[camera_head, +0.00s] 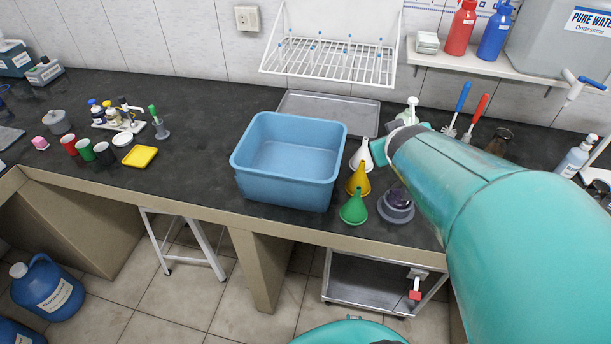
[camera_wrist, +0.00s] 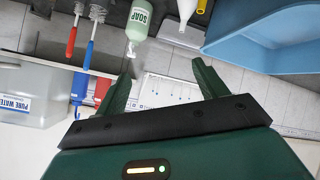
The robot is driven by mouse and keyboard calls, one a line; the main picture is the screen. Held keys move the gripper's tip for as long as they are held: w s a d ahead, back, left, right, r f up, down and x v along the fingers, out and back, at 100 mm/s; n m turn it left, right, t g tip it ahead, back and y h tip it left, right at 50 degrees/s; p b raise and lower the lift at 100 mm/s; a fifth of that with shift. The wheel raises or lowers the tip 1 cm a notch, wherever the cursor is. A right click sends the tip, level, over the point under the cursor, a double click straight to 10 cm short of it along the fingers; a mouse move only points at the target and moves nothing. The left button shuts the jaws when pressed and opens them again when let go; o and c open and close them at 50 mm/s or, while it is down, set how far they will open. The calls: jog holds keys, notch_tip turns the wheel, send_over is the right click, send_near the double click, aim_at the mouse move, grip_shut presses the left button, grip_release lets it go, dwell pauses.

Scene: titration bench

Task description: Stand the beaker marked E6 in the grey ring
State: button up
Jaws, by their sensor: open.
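My gripper (camera_wrist: 162,82) is open, with nothing between its fingers in the wrist view. In the head view only a green part of it (camera_head: 379,151) shows past my arm, above the counter near the funnels. A round grey ring-like piece (camera_head: 397,216) lies near the counter's front edge, with a dark purplish glass vessel (camera_head: 398,196) standing in or over it; I cannot tell which. A brown glass vessel (camera_head: 499,139) stands at the back right, partly behind my arm. No E6 mark is readable on either vessel.
A blue tub (camera_head: 285,185) stands left of the white, yellow (camera_head: 358,181) and green funnels (camera_head: 354,209). The soap bottle (camera_wrist: 138,22) and brushes (camera_wrist: 83,60) show in the wrist view. A metal tray (camera_head: 325,108) lies behind the tub. The counter left of the tub has free room.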

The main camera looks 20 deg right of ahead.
jog(key=s+a+r+g+y, duration=0.1)
jog(key=s+a, duration=0.4)
jog(key=a, duration=0.6)
jog(key=s+a+g+y, duration=0.2)
jog(key=s+a+y, duration=0.2)
jog(key=a, duration=0.7)
jog(key=shift+s+a+r+n+g+y, duration=0.15)
jog(key=shift+s+r+n+g+y, duration=0.25)
jog(key=shift+s, duration=0.3)
jog(key=c, duration=0.7)
jog(key=shift+c, duration=0.4)
